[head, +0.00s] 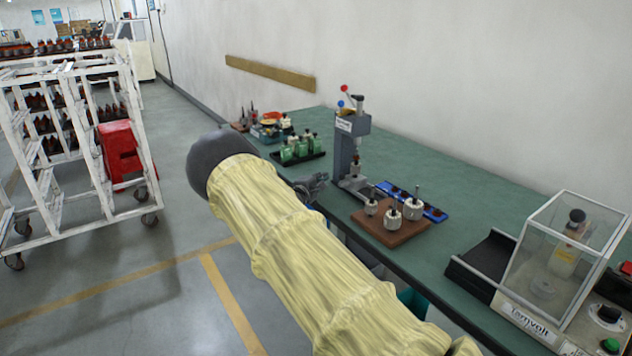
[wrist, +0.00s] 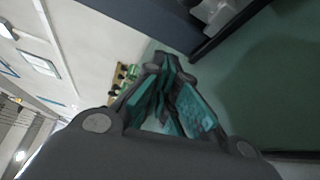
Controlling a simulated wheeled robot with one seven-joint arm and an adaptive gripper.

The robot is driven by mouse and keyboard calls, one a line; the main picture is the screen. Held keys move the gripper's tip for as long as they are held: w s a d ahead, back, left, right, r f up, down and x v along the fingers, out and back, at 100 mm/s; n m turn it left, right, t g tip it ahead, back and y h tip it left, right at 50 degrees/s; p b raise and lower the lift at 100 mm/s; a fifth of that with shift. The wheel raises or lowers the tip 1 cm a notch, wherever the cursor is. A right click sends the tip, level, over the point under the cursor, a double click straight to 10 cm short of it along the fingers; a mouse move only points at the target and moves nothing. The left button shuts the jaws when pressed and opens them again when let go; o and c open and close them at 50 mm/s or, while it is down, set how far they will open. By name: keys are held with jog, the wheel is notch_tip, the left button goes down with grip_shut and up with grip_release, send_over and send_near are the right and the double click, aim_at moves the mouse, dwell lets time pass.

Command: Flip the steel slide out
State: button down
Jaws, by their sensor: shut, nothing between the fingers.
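The grey bench press (head: 351,140) stands on the green bench, with red and blue lever knobs at its top. A pale metal part (head: 354,182) shows at its foot; I cannot tell for sure whether this is the steel slide. My gripper (head: 318,180) is just left of the press foot, low over the bench's front edge, partly behind my cream-sleeved arm. In the wrist view my gripper (wrist: 170,68) has its teal-padded fingers drawn together with nothing between them. A dark body (wrist: 150,18) and a pale metal part (wrist: 218,12) lie beyond the fingertips there.
A brown board (head: 392,228) with several wound armatures sits right of the press, before a blue tray (head: 432,212). Green parts (head: 297,148) stand left of it. A clear-covered tester (head: 560,250) is at right. A white rack cart (head: 70,140) stands on the floor.

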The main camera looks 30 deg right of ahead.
aim_at(350, 179)
jog(key=shift+w+d, duration=0.35)
jog(key=shift+d, duration=0.3)
jog(key=shift+s+d+r, duration=0.1)
jog(key=shift+s+r, duration=0.05)
jog(key=shift+s, duration=0.35)
jog(key=shift+s+d+r, duration=0.1)
jog(key=shift+s, duration=0.35)
jog(key=shift+s+d+r+p, duration=0.1)
jog(key=shift+s+d+p, duration=0.1)
jog(key=shift+s, duration=0.3)
jog(key=shift+s+d+r+p, duration=0.1)
jog(key=shift+s+p, duration=0.1)
jog(key=shift+s, duration=0.25)
jog(key=shift+a+f, duration=0.1)
